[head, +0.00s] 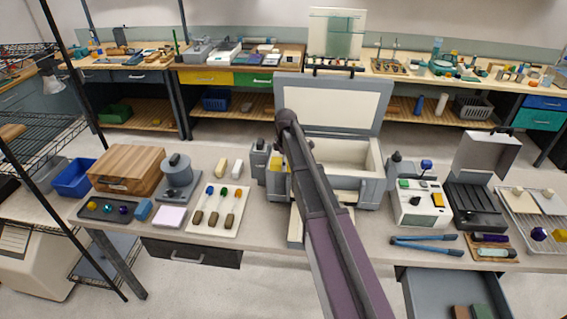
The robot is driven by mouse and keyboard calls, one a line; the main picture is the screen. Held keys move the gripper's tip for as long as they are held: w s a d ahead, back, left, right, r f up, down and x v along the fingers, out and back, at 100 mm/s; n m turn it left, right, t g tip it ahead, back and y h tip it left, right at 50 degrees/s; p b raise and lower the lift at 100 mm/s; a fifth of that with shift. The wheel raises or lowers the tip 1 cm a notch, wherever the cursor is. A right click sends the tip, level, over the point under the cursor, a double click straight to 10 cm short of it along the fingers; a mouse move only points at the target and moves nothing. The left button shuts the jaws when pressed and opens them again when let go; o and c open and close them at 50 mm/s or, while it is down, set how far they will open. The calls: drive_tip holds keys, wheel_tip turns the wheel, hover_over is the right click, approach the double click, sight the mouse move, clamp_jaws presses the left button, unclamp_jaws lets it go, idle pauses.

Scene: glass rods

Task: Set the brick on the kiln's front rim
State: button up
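The kiln is a grey box (372,190) with a pale lining and its lid (330,105) standing open at the back. Its front rim is partly hidden behind my arm. Two small blocks, one pale yellow (221,168) and one white (237,168), lie on the table left of the kiln. A reddish-brown brick (482,311) and a dark greenish brick (460,312) lie in the open drawer at lower right.
A tray of colour-tipped rods (220,211), a wooden box (127,169) and a grey round device (177,180) stand left. A control box (419,203), blue-handled tongs (424,240) and a dark open case (476,200) stand right. The open drawer (430,292) juts forward.

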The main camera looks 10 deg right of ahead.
idle(0.4)
wheel_tip(320, 180, up, 12)
drive_tip(key=p, duration=1.2)
drive_tip(key=shift+r, duration=0.15)
idle(0.6)
drive_tip(key=s+m, duration=1.4)
drive_tip(key=s, duration=1.5)
drive_tip(key=shift+s+a, duration=0.15)
drive_tip(key=shift+a, duration=0.1)
wheel_tip(320, 180, down, 16)
drive_tip(key=b, duration=1.5)
drive_tip(key=shift+b, duration=0.3)
